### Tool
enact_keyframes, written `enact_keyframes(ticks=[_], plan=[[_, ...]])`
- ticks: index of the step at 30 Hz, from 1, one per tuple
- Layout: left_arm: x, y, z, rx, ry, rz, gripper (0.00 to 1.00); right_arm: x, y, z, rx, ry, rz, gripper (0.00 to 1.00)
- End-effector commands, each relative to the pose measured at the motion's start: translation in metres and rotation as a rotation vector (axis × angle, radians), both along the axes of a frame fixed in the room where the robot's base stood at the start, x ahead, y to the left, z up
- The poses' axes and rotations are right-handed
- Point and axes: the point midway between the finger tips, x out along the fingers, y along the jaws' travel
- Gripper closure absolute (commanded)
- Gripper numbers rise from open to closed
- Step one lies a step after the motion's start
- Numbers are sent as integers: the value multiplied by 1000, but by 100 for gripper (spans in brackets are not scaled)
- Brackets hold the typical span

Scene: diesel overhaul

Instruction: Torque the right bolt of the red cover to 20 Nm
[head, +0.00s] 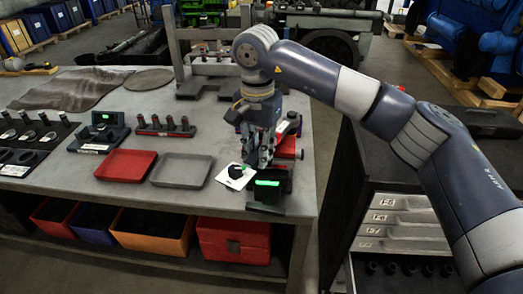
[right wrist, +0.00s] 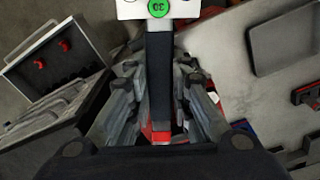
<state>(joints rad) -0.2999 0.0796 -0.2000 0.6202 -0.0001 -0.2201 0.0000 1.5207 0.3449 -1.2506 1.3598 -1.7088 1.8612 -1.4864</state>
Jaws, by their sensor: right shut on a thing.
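My right gripper (head: 262,160) is low over the front right corner of the workbench. In the right wrist view its fingers (right wrist: 160,125) are shut on a long dark bar with a red part, which looks like the torque wrench (right wrist: 159,75). Red parts (head: 289,146), apparently of the red cover, show just right of and behind the gripper. The right bolt is hidden, and I cannot tell whether the tool touches it. A black device with a lit green display (head: 268,183) is just below the gripper. My left gripper is not in view.
A white card with a green mark (head: 230,182) lies left of the display. A red tray (head: 126,164) and a grey tray (head: 181,170) are further left, with dark tool holders (head: 165,128) behind. A drawer cabinet (head: 400,217) stands right of the bench (head: 215,118).

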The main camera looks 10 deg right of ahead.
Motion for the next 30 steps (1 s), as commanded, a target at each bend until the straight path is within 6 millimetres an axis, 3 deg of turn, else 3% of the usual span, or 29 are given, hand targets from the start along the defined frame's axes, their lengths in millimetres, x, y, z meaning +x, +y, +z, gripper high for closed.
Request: enact_keyframes(ticks=[8,30], plan=[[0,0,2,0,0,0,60,6,11,4,13,-12,-21,100],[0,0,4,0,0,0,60,14,19,4,12,-12,-89,100]])
